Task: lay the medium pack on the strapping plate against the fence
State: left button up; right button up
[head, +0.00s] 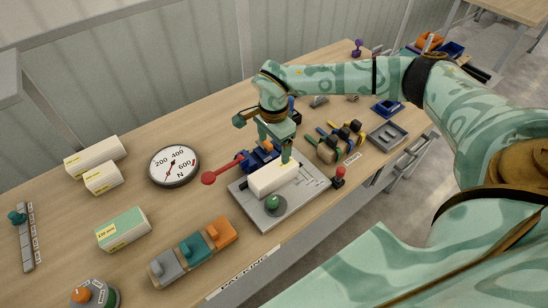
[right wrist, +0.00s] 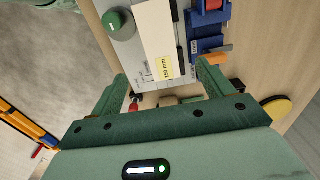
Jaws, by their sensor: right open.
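A white pack (head: 274,178) lies flat on the grey strapping plate (head: 252,209). In the right wrist view the pack (right wrist: 158,35) has a yellow size label at its near end and lies alongside a dark strip that may be the fence; whether they touch I cannot tell. That this is the medium pack I cannot confirm from its label. My right gripper (head: 277,146) is open just above the pack's far end. In the right wrist view its fingers (right wrist: 163,78) are spread on either side of that end, clear of it. My left gripper is out of view.
Other packs, one long (head: 95,157), one short (head: 103,178) and one green-topped (head: 123,229), lie at left. A red-knobbed lever (head: 209,177) and blue strapping parts border the plate. Coloured blocks (head: 194,253) sit in front.

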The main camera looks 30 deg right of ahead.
jog(key=shift+r, duration=2.3)
